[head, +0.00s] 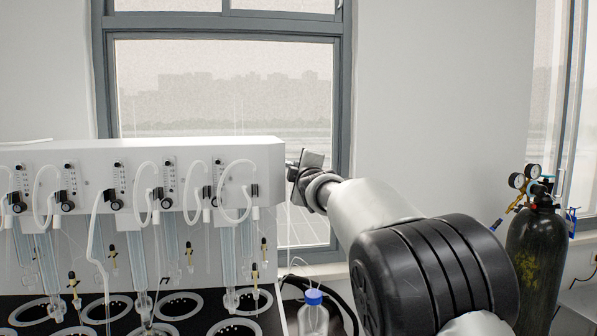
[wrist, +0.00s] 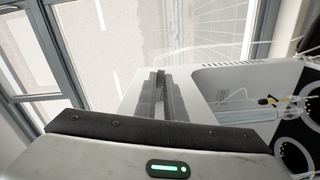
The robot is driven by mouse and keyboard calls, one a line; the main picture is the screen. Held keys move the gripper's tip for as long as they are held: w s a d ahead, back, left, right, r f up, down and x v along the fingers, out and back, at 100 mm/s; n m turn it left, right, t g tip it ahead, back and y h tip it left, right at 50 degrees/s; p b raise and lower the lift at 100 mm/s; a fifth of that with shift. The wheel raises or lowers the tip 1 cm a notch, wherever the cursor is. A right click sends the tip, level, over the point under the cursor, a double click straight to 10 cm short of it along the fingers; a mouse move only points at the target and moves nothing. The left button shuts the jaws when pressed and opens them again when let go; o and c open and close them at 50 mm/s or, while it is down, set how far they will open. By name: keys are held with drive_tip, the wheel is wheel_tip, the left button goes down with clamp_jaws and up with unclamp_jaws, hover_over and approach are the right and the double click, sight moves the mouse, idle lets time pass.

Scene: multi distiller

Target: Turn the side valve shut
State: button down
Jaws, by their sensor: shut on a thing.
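The white multi distiller (head: 140,160) stands at the left in the head view, and part of its white housing shows in the wrist view (wrist: 208,88). My gripper (head: 297,170) is at the right end of the distiller housing, close against its side. In the wrist view the two grey fingers (wrist: 161,92) are close together, with a narrow dark strip between them. They are shut on the side valve, which is mostly hidden by the fingers. I cannot tell the valve's angle.
Flowmeters, tubes and glass columns hang along the distiller's front, above ring-shaped heaters (head: 178,305). A blue-capped bottle (head: 313,315) stands below my arm. A dark gas cylinder with gauges (head: 533,250) stands at the right. A window (head: 225,90) is behind.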

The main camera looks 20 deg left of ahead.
drive_tip(key=shift+s+a+f+m+b, duration=0.15)
drive_tip(key=shift+f+m+b, duration=0.15)
drive_tip(key=shift+m+b, duration=0.7)
drive_tip(key=shift+a+f+m+b, duration=0.2)
drive_tip(key=shift+f+m+b, duration=0.2)
drive_tip(key=shift+m, duration=1)
drive_tip(key=shift+s+a+f+m+b, duration=0.15)
drive_tip(key=shift+f+m+b, duration=0.1)
drive_tip(key=shift+m+b, duration=0.75)
drive_tip(key=shift+m, duration=0.3)
drive_tip(key=c, duration=1.8)
unclamp_jaws()
drive_tip(key=shift+c, duration=0.2)
drive_tip(key=shift+s+f, duration=0.1)
drive_tip(key=shift+s, duration=0.05)
